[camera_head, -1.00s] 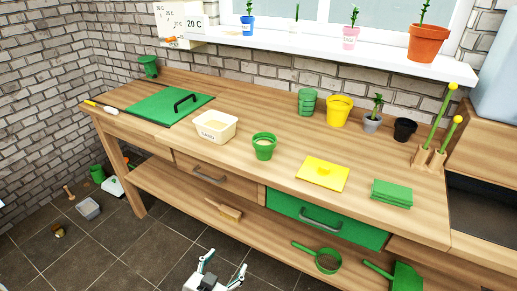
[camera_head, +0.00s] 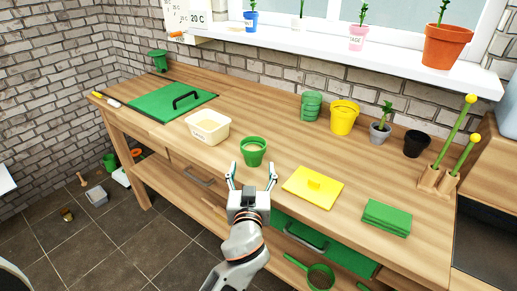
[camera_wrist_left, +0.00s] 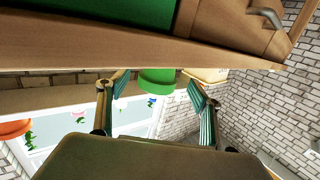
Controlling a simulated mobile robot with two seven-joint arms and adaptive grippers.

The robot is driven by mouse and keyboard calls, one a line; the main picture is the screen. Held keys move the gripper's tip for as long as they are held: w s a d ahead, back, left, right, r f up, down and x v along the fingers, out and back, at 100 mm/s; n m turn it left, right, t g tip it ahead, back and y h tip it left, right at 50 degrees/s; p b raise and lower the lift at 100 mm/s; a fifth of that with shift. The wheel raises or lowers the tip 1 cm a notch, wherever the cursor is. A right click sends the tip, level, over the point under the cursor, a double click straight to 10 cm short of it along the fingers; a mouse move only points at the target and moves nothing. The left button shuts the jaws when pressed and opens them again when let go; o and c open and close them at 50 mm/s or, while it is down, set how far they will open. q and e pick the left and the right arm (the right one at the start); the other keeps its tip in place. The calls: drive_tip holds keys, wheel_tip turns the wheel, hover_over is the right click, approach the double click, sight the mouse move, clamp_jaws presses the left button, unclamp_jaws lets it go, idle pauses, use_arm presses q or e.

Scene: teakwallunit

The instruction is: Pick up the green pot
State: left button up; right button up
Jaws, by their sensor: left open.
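Whether the fingers touch the pot I cannot tell. My right gripper is not in view.
Stacked green pots (camera_head: 311,106) and a yellow pot (camera_head: 344,117) stand behind. A green drawer (camera_head: 340,255) is below the bench top.

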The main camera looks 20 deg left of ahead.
sight(253, 160)
use_arm(q)
drive_tip(key=shift+w, duration=0.9)
drive_tip(key=shift+w+a, duration=0.35)
drive_tip(key=shift+w, duration=0.3)
drive_tip(key=shift+f+p+x, duration=0.15)
drive_tip(key=shift+p+x, duration=0.15)
drive_tip(key=shift+x, duration=0.85)
drive_tip(key=shift+f+p+x, duration=0.1)
drive_tip(key=shift+p+x, duration=0.15)
drive_tip(key=shift+x, duration=0.9)
drive_tip(key=c, duration=1.3)
